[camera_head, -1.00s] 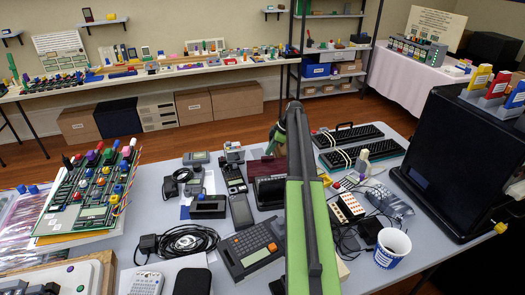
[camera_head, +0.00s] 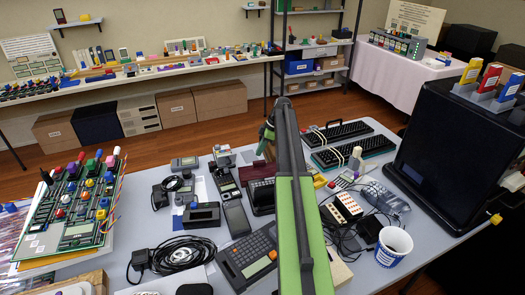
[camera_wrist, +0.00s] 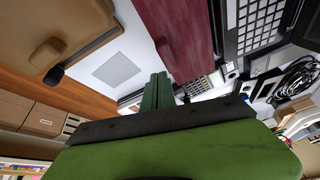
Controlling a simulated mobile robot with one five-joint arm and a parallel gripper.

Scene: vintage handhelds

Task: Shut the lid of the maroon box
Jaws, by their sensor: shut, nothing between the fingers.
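The maroon box shows in the head view as a small dark red patch (camera_head: 252,173), partly behind my arm. In the wrist view a flat maroon panel (camera_wrist: 180,35) of it fills the top middle. I cannot tell the exact angle of its lid. My gripper (camera_wrist: 158,88) is shut and empty, its green fingers pointing close to the lower edge of the panel; I cannot tell whether they touch. In the head view my green gripper (camera_head: 268,132) is above and behind the maroon patch, its fingertips mostly hidden by my arm.
A black keyed device (camera_head: 261,195) stands just in front of the maroon patch. Two dark keyboards (camera_head: 350,150) lie to the right, a white cup (camera_head: 393,247) at the front right, and a grey calculator-like device (camera_head: 248,254) in front. The table is crowded.

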